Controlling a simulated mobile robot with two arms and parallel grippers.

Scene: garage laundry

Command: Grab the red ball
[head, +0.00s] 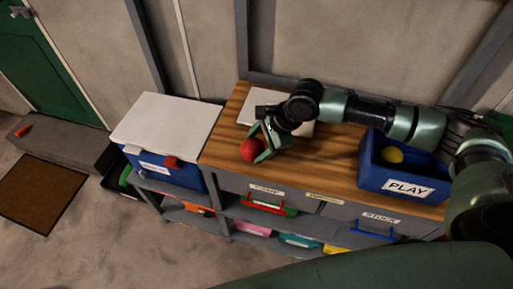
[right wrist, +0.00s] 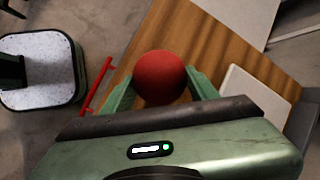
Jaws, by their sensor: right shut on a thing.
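The red ball (head: 254,150) is at the left end of the wooden counter in the head view. It also shows in the right wrist view (right wrist: 160,77), between the two green fingers. My right gripper (head: 262,146) is shut on the ball, one finger on each side. In the right wrist view my right gripper (right wrist: 161,88) has the ball at its fingertips. I cannot tell whether the ball touches the counter below. My left gripper is not in view.
A white-lidded blue box (head: 165,125) stands to the left. Drawers and shelves with coloured items lie below. Open floor is in front.

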